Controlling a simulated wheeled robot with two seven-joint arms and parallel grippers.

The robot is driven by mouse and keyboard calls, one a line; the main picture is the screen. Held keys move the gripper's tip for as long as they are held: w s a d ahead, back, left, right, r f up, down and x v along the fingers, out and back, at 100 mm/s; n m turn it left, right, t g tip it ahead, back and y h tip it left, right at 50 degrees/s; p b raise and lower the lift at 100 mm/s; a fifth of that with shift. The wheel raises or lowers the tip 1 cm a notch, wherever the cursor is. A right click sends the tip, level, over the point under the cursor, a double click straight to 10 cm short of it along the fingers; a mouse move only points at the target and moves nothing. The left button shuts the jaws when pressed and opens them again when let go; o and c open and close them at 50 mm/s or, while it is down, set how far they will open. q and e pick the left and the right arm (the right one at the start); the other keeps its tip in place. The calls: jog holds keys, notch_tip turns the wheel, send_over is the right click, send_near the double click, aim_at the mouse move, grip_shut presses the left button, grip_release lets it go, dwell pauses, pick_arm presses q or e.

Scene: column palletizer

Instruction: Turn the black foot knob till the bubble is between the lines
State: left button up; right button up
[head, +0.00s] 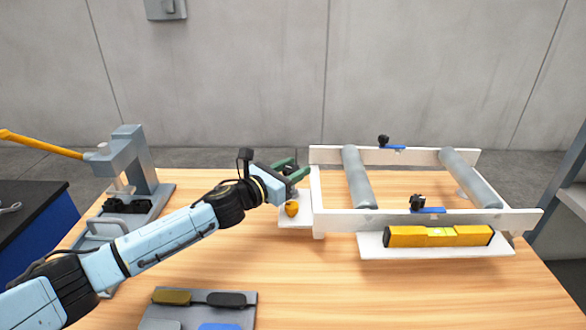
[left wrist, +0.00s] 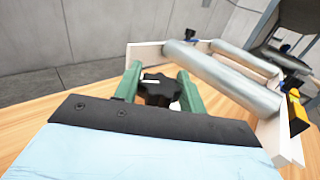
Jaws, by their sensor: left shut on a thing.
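The black foot knob (left wrist: 159,88) has a lobed rim and a white mark on top. It sits between the two green fingers of my left gripper (left wrist: 158,82), which is shut on it at the left end of the white roller frame (head: 317,196). In the head view the gripper (head: 290,172) hides most of the knob. The yellow spirit level (head: 407,237) lies on a white ledge (head: 440,249) along the frame's front. Its vial (head: 441,232) is too small to tell where the bubble stands against the lines. My right gripper is not in view.
Two grey rollers (head: 357,177) span the frame. An orange rounded thing (head: 291,208) is just below the gripper. A grey press with a yellow handle (head: 133,165) stands at left. A grey tray (head: 198,311) with coloured pieces lies at front left. The wooden table is clear at front centre.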

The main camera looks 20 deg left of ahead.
pick_arm(q)
jog(key=shift+n+t+y+p, duration=0.5)
jog(key=shift+n+t+y, duration=0.3)
jog(key=shift+n+y, duration=0.9)
jog(key=shift+y, duration=0.6)
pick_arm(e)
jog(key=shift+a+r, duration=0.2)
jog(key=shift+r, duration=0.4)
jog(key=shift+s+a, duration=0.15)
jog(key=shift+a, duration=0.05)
pick_arm(q)
jog(key=o, duration=1)
